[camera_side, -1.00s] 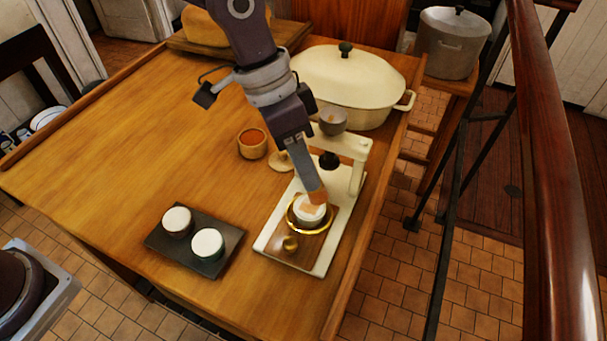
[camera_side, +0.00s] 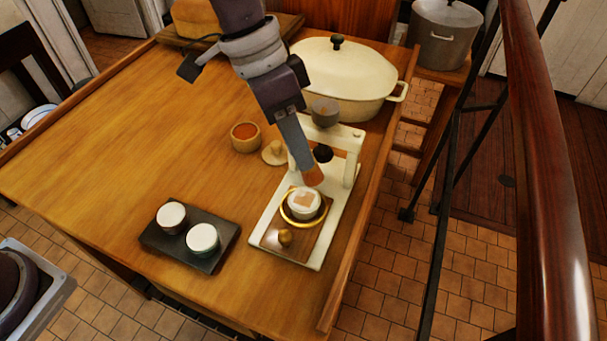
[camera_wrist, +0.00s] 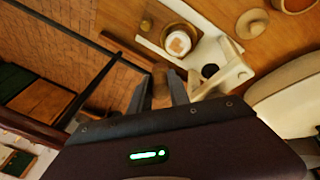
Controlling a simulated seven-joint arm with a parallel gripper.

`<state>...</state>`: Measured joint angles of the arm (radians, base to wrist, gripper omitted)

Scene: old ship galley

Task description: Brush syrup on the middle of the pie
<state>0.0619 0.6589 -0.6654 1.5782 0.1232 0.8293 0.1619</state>
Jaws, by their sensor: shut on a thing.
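The small round white pie (camera_side: 303,207) sits inside a gold ring on the wooden plate of a cream press stand (camera_side: 323,250). A tan, squarish patch shows on the middle of its top. In the wrist view the pie (camera_wrist: 177,42) is at the upper middle. My gripper (camera_side: 302,160) is shut on a brush (camera_side: 313,177) with an orange-brown tip, which also shows between the fingers in the wrist view (camera_wrist: 160,80). The tip points down, just above and behind the pie, and looks apart from it. A wooden bowl of orange-red syrup (camera_side: 245,135) stands behind left.
A dark tray (camera_side: 190,258) with two white-topped cups is at front left. A wooden lid (camera_side: 275,153) lies beside the bowl. The press's upright frame (camera_side: 352,160) and a large cream pot (camera_side: 340,75) stand close behind my gripper. The left of the table is clear.

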